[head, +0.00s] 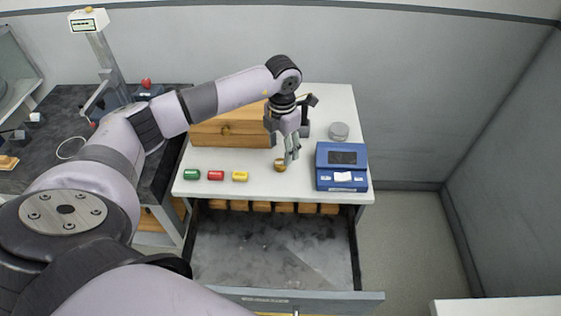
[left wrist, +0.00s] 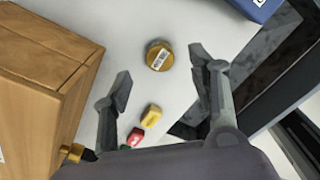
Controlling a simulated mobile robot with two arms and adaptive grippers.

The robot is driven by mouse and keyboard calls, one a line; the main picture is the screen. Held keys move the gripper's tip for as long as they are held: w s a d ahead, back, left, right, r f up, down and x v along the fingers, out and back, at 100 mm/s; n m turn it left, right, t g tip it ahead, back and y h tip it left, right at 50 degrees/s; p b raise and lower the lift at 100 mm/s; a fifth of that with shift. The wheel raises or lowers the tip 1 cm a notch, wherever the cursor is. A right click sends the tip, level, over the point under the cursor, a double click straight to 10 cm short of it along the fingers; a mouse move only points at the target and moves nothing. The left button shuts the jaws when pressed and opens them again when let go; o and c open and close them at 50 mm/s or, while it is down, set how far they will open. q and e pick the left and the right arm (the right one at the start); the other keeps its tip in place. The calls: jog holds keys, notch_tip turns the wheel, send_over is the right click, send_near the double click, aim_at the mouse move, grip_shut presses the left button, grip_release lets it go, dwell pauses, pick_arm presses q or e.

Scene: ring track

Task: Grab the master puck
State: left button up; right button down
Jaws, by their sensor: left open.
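The puck (head: 280,165) is a small round brass-coloured piece on the white table, in front of the wooden box. In the left wrist view the puck (left wrist: 159,55) shows a white label with dark print on top. My left gripper (head: 291,150) hangs just above and beside it in the head view. In the left wrist view my left gripper (left wrist: 162,75) is open, with the puck in line with the gap between its fingers, just beyond the tips. Nothing is held. My right gripper is not in view.
A wooden box (head: 225,133) stands behind. A blue device (head: 341,180) and a greyish disc (head: 338,131) are to the right. An open drawer (head: 300,293) juts out below the table.

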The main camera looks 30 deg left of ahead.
aim_at(281, 162)
pick_arm(q)
jog(key=shift+s+f+p, duration=0.1)
jog(key=shift+f+p, duration=0.25)
jog(key=shift+f, duration=0.15)
notch_tip(281, 162, down, 4)
jog(key=shift+a+r+p, duration=0.1)
jog(key=shift+r+p, duration=0.05)
jog(key=shift+p, duration=0.65)
jog(key=shift+f, duration=0.45)
jog(key=shift+c, duration=0.3)
jog(key=c, duration=0.4)
grip_shut()
